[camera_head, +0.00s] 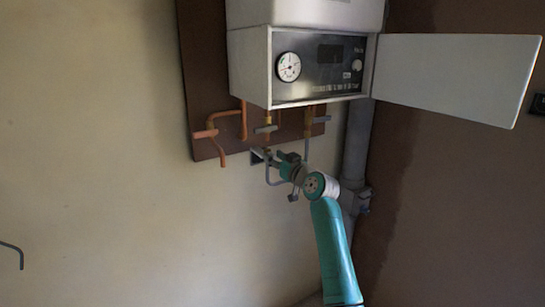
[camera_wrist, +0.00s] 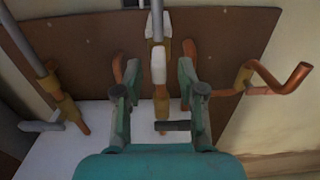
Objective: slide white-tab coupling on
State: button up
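In the wrist view, a white piece (camera_wrist: 158,66) sits on the middle pipe, in line with a grey pipe at the top and an orange-brown pipe end (camera_wrist: 161,100) below. I cannot tell whether this is the white-tab coupling or whether it is fully seated. My gripper (camera_wrist: 153,82) has its two fingers apart, one on each side of this pipe, with visible gaps. In the head view, my gripper (camera_head: 270,156) is below the boiler, close to the wall and the pipe ends. The coupling cannot be made out there.
The boiler (camera_head: 305,65) hangs above, its white door (camera_head: 458,76) open to the right. A thick grey pipe (camera_head: 356,145) runs down at the right.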

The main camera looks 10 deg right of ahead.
jog(key=shift+x, duration=1)
grip_shut()
jog(key=shift+r, duration=0.1)
